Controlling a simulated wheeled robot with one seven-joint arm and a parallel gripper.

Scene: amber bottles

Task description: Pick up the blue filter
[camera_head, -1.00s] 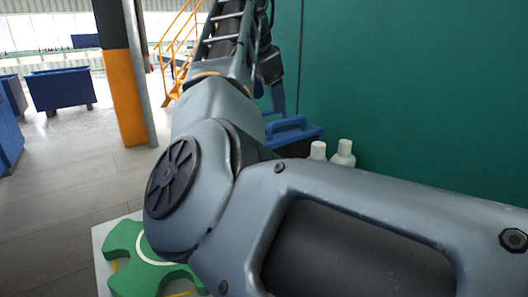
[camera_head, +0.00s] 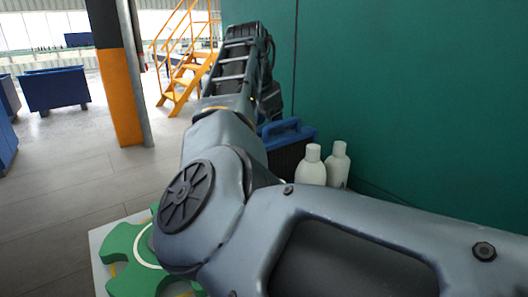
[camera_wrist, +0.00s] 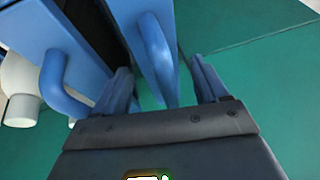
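The blue filter (camera_head: 288,128) stands against the green wall in the head view, a blue frame with a top handle and a dark face, partly hidden by my arm. In the wrist view its blue frame and handles (camera_wrist: 152,50) fill the upper left and middle. My gripper (camera_wrist: 165,85) is open, its two blue fingers spread. One blue handle runs down between the fingertips, with green showing between it and the right finger. I cannot tell whether the left finger touches it. My gripper is hidden in the head view.
Two white bottles (camera_head: 324,164) stand just right of the filter; white bottle parts (camera_wrist: 20,90) show at the wrist view's left edge. A green gear-shaped piece (camera_head: 126,270) lies at the lower left, partly under my arm. The green wall (camera_head: 420,90) is close behind.

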